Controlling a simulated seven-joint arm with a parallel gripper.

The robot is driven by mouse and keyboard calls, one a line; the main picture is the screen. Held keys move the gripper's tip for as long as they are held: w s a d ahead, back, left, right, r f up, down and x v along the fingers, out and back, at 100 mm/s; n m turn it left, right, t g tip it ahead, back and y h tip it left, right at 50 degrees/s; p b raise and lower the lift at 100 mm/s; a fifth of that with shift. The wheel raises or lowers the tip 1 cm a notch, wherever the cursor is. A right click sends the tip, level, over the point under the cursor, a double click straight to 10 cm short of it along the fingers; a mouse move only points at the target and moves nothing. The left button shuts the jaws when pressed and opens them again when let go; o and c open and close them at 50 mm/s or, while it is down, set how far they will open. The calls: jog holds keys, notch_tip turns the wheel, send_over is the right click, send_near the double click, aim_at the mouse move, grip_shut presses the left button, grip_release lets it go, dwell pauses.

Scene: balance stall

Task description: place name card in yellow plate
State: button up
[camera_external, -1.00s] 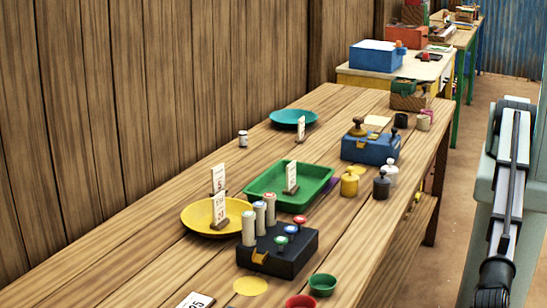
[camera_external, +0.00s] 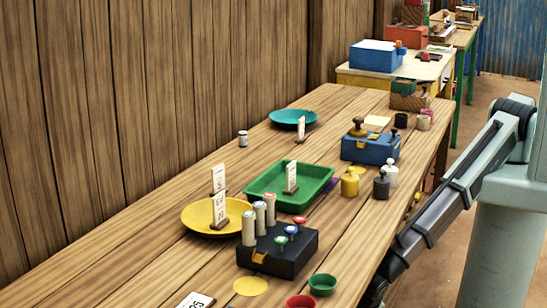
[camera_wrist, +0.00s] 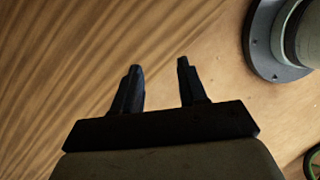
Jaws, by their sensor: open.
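The yellow plate (camera_external: 190,217) sits on the wooden table, left of the middle in the external view. More cards stand at the green tray (camera_external: 262,196), one white card (camera_external: 291,176), and near the teal plate, another card (camera_external: 301,128). A card (camera_external: 196,300) lies at the bottom edge. My gripper (camera_wrist: 159,66) is open and empty in the wrist view, over a bare brown surface. It is out of the external view.
A black box (camera_external: 277,250) with white cylinders and coloured knobs stands close to the yellow plate. Green (camera_external: 323,284) and red (camera_external: 300,301) cups are at the front. A blue box (camera_external: 371,149) and weights stand farther back. The left table strip is mostly clear.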

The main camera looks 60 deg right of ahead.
jog(key=w+d+f+m+h, duration=0.1)
jog(key=d, duration=0.6)
jog(key=w+d+f+m+h, duration=0.1)
jog(key=w+d+f, duration=0.1)
jog(key=d, duration=0.5)
jog(key=w+d+f+m, duration=0.1)
jog(key=w+d, duration=0.1)
jog(key=d, duration=0.5)
jog(key=shift+w+d+f+h, duration=0.1)
jog(key=shift+f+h, duration=0.05)
jog(key=shift+h, duration=0.25)
jog(key=d+m, duration=0.1)
jog(key=d, duration=0.4)
jog(key=s+d+m+h, duration=0.1)
jog(key=d+m, duration=0.1)
jog(key=d, duration=0.3)
jog(key=d+m+g, duration=0.1)
jog(key=d, duration=0.4)
jog(key=shift+s+d+f+m+h, duration=0.3)
jog(key=shift+f+h, duration=0.1)
jog(key=s+d+r+m+g+y, duration=0.2)
jog(key=s+d+m, duration=0.3)
jog(key=s+m, duration=0.4)
jog(key=s+d+r+m+g+y, duration=0.3)
jog(key=s+d+m+g+y, duration=0.2)
jog(key=s+m, duration=0.3)
jog(key=m, duration=0.4)
jog(key=shift+s+d+r+m, duration=0.2)
jog(key=shift+s+d+m, duration=0.1)
jog(key=shift+s+d, duration=0.1)
